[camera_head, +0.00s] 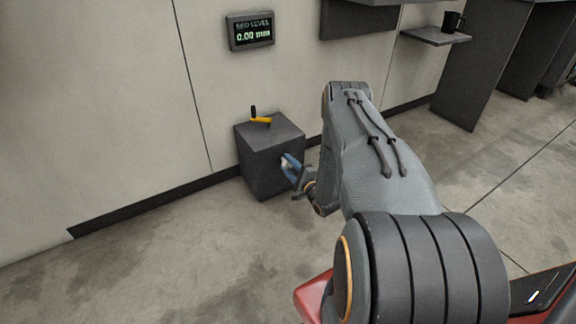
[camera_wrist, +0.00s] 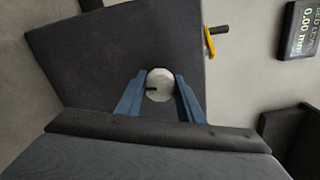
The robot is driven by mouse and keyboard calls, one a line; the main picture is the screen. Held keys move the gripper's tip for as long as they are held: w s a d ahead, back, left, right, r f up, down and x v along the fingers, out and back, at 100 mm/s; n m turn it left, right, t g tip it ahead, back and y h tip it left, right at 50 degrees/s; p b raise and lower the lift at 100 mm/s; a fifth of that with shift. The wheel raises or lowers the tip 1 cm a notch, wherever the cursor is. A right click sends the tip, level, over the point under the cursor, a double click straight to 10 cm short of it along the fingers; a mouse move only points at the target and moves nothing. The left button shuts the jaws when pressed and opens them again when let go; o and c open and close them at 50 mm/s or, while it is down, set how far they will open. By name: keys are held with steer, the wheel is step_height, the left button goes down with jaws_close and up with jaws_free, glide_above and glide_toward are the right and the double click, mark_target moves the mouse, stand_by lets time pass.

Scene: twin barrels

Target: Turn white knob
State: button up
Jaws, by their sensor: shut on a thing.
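The white knob (camera_wrist: 160,86) is round with a dark mark on its face. It sits on the side of a dark grey box (camera_head: 268,154), which stands on the floor against the wall. My gripper (camera_head: 289,163) has blue fingers and is at the box's front face. In the wrist view my gripper (camera_wrist: 160,88) has one finger on each side of the knob, shut on it. In the head view the knob is mostly hidden by the fingers.
A yellow crank with a black handle (camera_head: 260,120) is on top of the box. A wall display (camera_head: 250,31) reads "BED LEVEL 0.00 mm". A shelf (camera_head: 436,37) with a black mug (camera_head: 453,21) is at the upper right. The floor left of the box is clear.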

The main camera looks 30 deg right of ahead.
steer(key=shift+a+f, duration=0.15)
steer(key=o, duration=1)
steer(key=shift+o, duration=0.2)
steer(key=s+p, duration=0.2)
steer(key=s, duration=0.6)
steer(key=shift+d+p, duration=0.25)
steer(key=shift+p, duration=0.05)
steer(key=shift+w, duration=0.1)
